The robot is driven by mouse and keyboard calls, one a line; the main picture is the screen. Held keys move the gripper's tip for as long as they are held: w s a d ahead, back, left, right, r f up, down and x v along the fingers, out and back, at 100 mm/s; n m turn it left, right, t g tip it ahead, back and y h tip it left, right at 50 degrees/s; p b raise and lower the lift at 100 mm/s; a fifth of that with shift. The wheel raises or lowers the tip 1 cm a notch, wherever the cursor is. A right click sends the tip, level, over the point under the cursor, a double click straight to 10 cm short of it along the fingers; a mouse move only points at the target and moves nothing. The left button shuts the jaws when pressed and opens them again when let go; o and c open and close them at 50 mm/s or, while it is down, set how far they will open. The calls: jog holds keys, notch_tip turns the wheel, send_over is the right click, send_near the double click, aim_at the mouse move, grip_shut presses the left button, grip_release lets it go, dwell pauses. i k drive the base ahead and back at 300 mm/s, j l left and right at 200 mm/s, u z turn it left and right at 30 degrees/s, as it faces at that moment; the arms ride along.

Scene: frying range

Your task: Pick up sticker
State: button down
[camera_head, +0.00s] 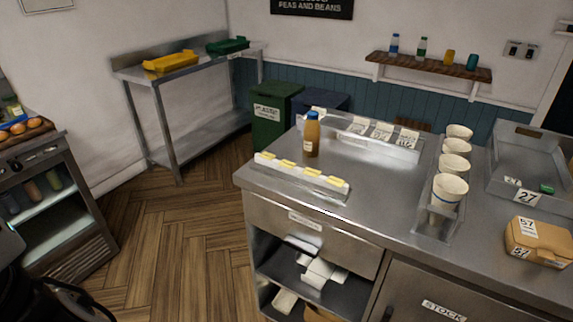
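Several small white pieces with yellow tops, which look like stickers (312,174), sit in a row on a white strip (290,180). The strip lies along the front left edge of the steel counter (370,190). I cannot tell for sure that these are the stickers. White numbered labels (381,131) also stand in a clear tray at the back of the counter. A tan box (538,241) at the right bears labels marked 57. My gripper is not in view.
An orange-brown bottle (312,135) stands just behind the strip. A clear holder with several white cups (450,190) and a metal tray (530,165) marked 27 occupy the right. Open shelves (318,272) are below. Wooden floor (180,235) is clear to the left.

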aim_at(288, 164)
jog(key=i+l+u, duration=0.45)
jog(key=i+l, duration=0.5)
